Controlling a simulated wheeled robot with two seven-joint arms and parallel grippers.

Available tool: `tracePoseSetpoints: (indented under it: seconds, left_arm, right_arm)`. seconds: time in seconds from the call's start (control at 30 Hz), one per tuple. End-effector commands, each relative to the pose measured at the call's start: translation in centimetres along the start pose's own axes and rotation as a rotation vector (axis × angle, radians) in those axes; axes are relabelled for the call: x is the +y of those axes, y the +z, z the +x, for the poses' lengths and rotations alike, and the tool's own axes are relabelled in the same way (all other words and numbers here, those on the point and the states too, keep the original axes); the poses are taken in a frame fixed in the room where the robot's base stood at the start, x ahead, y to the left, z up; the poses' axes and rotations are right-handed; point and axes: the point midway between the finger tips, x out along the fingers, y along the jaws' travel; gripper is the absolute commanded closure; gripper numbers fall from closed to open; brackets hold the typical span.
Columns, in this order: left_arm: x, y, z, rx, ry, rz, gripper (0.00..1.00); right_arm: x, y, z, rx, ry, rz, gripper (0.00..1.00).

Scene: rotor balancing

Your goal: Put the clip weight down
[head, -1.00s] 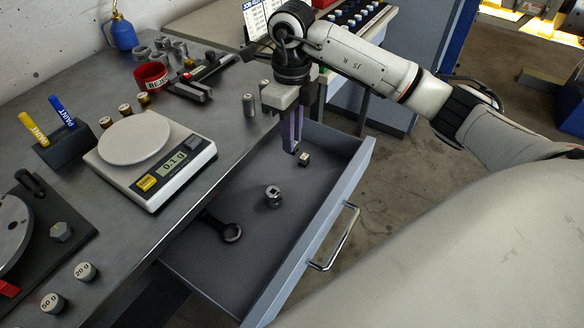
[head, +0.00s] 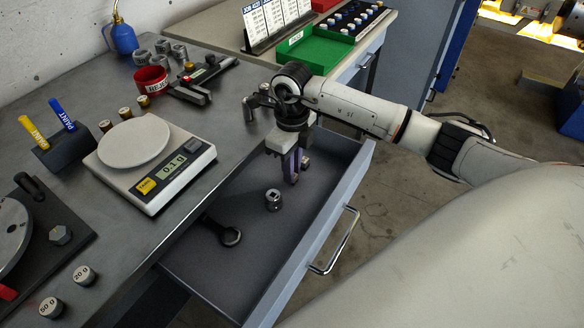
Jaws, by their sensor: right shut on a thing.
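My right gripper (head: 292,178) points down into the open drawer (head: 205,268), near its far end. A small block (head: 305,163) with a pale top lies in the drawer just right of the fingers, partly hidden. My left gripper is not in view.
A metal socket-like piece (head: 273,200) and a dark ring-ended part (head: 229,236) lie in the drawer. The scale (head: 150,165) stands on the bench (head: 75,100) to the left. The drawer's front wall (head: 330,220) rises at right. The drawer's near floor is clear.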

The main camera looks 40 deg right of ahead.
Motion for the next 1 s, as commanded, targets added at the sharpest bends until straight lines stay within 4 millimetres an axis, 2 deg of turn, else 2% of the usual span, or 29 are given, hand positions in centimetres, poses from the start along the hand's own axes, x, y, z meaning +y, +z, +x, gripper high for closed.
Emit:
tracePoseSetpoints:
  seconds: [0.1, 0.13, 0.2, 0.23, 0.5, 0.63, 0.77, 1.0]
  left_arm:
    - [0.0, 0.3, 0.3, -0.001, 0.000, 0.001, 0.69]
    - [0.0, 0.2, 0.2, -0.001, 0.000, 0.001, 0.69]
    - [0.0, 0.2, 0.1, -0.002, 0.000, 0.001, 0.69]
    - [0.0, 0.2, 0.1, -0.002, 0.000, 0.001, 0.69]
    - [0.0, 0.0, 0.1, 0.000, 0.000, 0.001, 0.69]
    - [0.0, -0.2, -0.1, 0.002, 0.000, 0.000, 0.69]
    - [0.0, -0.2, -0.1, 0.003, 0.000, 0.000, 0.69]
    - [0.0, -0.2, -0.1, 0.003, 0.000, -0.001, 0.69]
  right_arm:
    - [0.0, 0.0, 0.5, 0.000, 0.000, 0.000, 1.00]
    - [0.0, 0.0, 0.3, 0.000, 0.000, 0.000, 0.81]
    - [0.0, 0.0, 0.3, 0.000, 0.000, 0.000, 0.69]
    - [0.0, 0.0, 0.3, 0.000, 0.000, 0.000, 0.67]
    - [0.0, 0.0, 0.2, 0.000, 0.000, 0.000, 0.67]
    - [-0.1, 0.0, -0.7, -0.001, -0.001, 0.000, 0.67]
    - [-0.1, 0.1, -3.0, -0.004, -0.003, 0.000, 0.67]
    - [-0.1, 0.1, -8.2, -0.004, -0.002, -0.001, 0.67]
